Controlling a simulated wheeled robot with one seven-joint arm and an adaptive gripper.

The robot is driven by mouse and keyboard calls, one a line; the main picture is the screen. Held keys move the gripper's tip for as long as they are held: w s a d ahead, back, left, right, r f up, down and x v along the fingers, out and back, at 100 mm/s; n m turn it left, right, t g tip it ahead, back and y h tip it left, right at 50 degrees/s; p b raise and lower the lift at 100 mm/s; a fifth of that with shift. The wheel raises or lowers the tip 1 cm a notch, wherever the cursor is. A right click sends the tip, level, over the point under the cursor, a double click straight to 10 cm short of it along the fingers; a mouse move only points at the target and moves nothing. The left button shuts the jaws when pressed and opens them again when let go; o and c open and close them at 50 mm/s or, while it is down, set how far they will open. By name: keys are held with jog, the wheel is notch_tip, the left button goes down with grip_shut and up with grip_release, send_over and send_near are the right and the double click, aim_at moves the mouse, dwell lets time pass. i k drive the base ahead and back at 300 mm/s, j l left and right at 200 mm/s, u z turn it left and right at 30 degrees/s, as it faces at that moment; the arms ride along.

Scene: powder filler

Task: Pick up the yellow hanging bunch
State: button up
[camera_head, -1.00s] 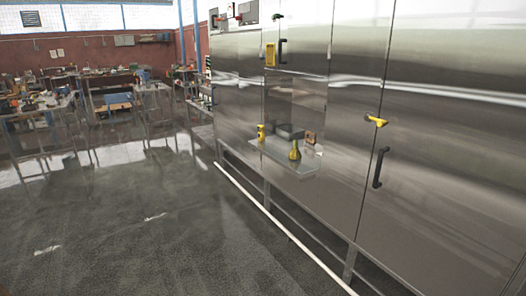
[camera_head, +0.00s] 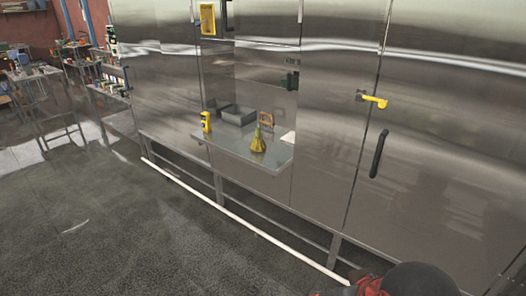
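The yellow bunch (camera_head: 258,143) is in the head view, a little right of the middle of a small metal shelf. It is narrow at the top and wide at the bottom, yellow with a greenish tip. It looks upright, with its lower end at the shelf top; whether anything holds it from above is too small to tell. My gripper's fingers do not show, and nothing touches the bunch.
The metal shelf (camera_head: 230,147) juts from a tall steel cabinet (camera_head: 335,120). It also bears a yellow device (camera_head: 206,121), grey bins (camera_head: 238,114) and a brown item (camera_head: 266,119). A white rail (camera_head: 235,217) runs low along the cabinet. The floor (camera_head: 120,225) at left is clear.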

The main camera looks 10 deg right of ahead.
aim_at(258, 146)
jog(key=i+l+u, duration=0.1)
jog(key=i+u, duration=0.15)
jog(key=i, duration=3.1)
